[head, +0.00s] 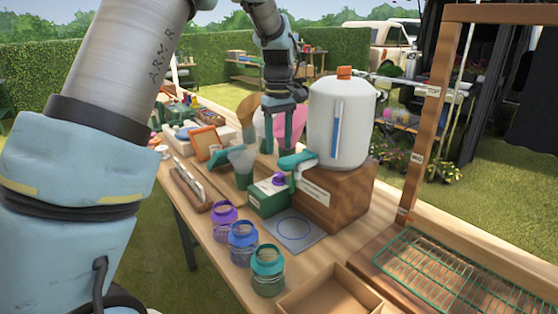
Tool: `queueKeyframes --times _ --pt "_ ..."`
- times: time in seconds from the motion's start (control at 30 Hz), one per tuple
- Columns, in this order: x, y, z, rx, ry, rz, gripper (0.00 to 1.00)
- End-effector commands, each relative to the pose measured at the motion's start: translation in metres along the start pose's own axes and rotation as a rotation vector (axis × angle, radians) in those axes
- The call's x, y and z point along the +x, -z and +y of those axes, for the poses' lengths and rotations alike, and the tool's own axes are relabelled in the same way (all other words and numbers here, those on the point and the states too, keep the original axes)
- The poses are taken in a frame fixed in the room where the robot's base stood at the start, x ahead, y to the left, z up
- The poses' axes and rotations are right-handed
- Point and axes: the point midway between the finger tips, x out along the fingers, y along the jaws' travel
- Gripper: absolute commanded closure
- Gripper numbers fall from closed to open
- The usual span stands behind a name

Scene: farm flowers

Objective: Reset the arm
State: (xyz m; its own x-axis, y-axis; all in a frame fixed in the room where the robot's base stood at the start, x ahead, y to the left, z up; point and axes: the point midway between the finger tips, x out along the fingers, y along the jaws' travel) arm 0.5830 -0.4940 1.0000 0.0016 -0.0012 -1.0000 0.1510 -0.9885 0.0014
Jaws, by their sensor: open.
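My gripper (284,128) hangs fingers-down over the table's middle, just left of the white drink dispenser (338,125). Its two fingers are apart, and I see nothing between them that is clearly held. A pink round thing (292,124) shows behind the fingers; whether they touch it I cannot tell. My arm comes in from the upper left and blocks much of that side. The dispenser has an orange cap and a teal spout, and stands on a wooden block (345,195).
Purple (223,222), blue (242,244) and teal (267,270) jars stand at the front edge. A green box (268,197) and a circle-marked mat (295,234) lie by the block. A wooden frame (415,165), wire rack (450,275) and cardboard tray (335,295) are right.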

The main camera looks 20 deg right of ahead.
Motion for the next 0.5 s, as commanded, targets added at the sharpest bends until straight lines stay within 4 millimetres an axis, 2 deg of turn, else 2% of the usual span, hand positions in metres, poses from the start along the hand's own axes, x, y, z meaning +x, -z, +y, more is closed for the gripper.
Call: queueKeyframes --times 0.2,0.5 --pt "-0.019 0.000 0.000 0.000 0.000 0.001 0.46" --pt "-0.021 0.000 0.000 0.000 0.001 0.000 0.46"
